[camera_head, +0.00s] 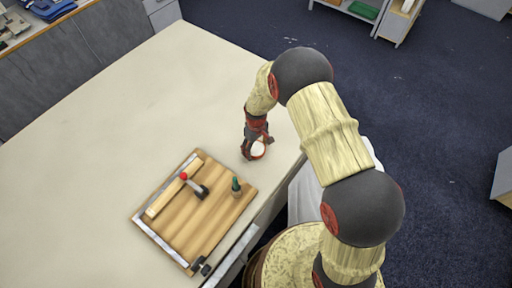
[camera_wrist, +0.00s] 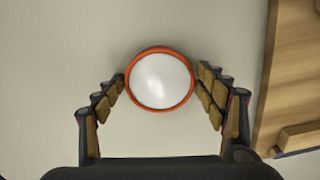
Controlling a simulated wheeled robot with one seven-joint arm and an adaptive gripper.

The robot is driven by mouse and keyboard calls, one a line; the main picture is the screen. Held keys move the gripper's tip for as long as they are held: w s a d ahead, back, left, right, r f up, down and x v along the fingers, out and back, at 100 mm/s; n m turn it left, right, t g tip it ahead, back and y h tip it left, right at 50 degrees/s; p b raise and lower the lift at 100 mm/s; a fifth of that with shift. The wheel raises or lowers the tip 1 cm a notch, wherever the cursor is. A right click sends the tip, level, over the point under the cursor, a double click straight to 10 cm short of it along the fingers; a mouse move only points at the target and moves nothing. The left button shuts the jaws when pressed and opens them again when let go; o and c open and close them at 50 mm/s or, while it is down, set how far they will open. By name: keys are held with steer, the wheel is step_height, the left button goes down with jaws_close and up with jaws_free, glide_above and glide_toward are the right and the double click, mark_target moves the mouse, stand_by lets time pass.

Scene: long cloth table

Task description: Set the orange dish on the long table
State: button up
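The orange dish (camera_head: 258,149) is small and round, with an orange rim and a white inside. In the wrist view the dish (camera_wrist: 160,79) lies level between the two fingers, its full rim visible. My gripper (camera_head: 255,147) points down over the long table (camera_head: 110,120), near its right edge. In the wrist view the fingertips of my gripper (camera_wrist: 160,74) flank the dish very closely on both sides. I cannot tell whether they press on the rim or stand just apart. Whether the dish touches the tabletop is also unclear.
A wooden board (camera_head: 205,225) lies left of and nearer than the gripper, carrying a red-tipped lever (camera_head: 190,182) and a small green-topped item (camera_head: 236,186). Its edge shows at the right of the wrist view (camera_wrist: 290,70). The tabletop beyond and left is clear.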

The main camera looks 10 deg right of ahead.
steer(key=shift+o, duration=1.2)
steer(key=shift+r, duration=0.1)
steer(key=shift+r, duration=0.25)
step_height(320, 180, up, 12)
step_height(320, 180, up, 10)
steer(key=m+t, duration=0.1)
glide_above(256, 149)
steer(key=s+d, duration=0.1)
steer(key=d, duration=0.1)
steer(key=s+d+r+m+t, duration=0.1)
steer(key=s+d+r, duration=0.15)
steer(key=r, duration=0.35)
steer(key=s+d+r+m+t, duration=0.1)
steer(key=s+d+r, duration=0.1)
steer(key=s+r, duration=0.35)
steer(key=s+d+r+m+t, duration=0.1)
steer(key=s+d+r+m, duration=0.1)
steer(key=s+r, duration=0.3)
steer(key=s+d+r+m+t, duration=0.1)
steer(key=s+r, duration=0.5)
steer(key=s, duration=0.6)
steer(key=shift+s+d+m+t, duration=0.15)
steer(key=shift+d+m+t, duration=0.15)
steer(key=shift+d+m, duration=0.45)
